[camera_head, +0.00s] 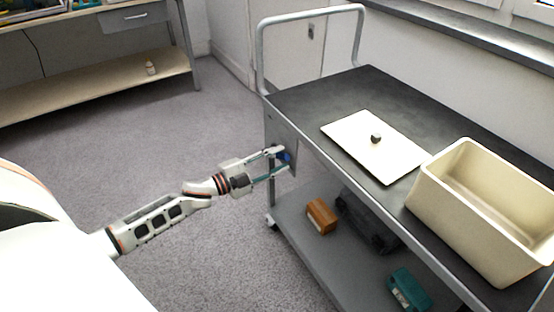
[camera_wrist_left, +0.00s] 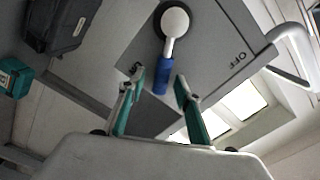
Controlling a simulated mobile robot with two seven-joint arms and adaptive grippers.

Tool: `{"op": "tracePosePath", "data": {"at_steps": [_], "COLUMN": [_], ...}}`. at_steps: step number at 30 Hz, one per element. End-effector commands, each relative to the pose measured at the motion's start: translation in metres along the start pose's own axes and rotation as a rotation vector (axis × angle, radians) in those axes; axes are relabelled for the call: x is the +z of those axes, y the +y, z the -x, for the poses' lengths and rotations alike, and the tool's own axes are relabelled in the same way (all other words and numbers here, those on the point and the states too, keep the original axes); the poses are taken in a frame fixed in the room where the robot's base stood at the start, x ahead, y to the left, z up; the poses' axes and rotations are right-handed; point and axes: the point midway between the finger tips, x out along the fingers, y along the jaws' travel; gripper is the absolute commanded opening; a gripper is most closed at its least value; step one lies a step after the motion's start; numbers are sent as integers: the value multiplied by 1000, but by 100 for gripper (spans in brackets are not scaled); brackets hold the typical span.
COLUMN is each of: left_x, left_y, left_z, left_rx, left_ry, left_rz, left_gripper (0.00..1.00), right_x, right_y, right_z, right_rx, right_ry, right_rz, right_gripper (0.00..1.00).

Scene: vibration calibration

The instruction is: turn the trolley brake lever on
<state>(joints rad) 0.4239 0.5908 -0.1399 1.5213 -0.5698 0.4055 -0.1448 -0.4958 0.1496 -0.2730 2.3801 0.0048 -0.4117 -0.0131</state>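The brake lever has a blue grip (camera_wrist_left: 163,76) and a pale round hub (camera_wrist_left: 175,22) on a grey plate on the trolley's (camera_head: 330,152) end. In the wrist view it points between a label on the left, partly hidden by a finger, and the "OFF" label (camera_wrist_left: 238,62) on the right, nearer the left one. In the head view the blue grip (camera_head: 284,156) shows small by the fingertips. My left gripper (camera_head: 280,162) is open, its fingertips (camera_wrist_left: 160,80) on either side of the blue grip, with gaps visible. My right gripper is not in view.
The lower shelf holds an orange-brown box (camera_head: 321,216), a dark case (camera_head: 366,222) and a teal item (camera_head: 407,290). Open floor (camera_head: 150,160) lies left of the trolley.

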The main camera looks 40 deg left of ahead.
Motion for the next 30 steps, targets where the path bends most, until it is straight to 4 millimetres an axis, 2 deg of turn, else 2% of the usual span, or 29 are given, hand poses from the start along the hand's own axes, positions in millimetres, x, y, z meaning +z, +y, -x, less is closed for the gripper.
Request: {"op": "tracePosePath", "data": {"at_steps": [7,11,24,30], "left_x": [0,0,0,0], "left_y": [-1,0,0,0], "left_z": [2,13,92,114], "left_rx": [-1,0,1,1], "left_ry": [1,0,-1,0], "left_rz": [2,2,2,2], "left_gripper": [33,33,33,33], "right_x": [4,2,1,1], "right_y": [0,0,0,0], "right_z": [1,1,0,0], "right_rx": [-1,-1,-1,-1], "right_ry": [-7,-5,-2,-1], "right_rz": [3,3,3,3], "right_gripper": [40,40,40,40]}}
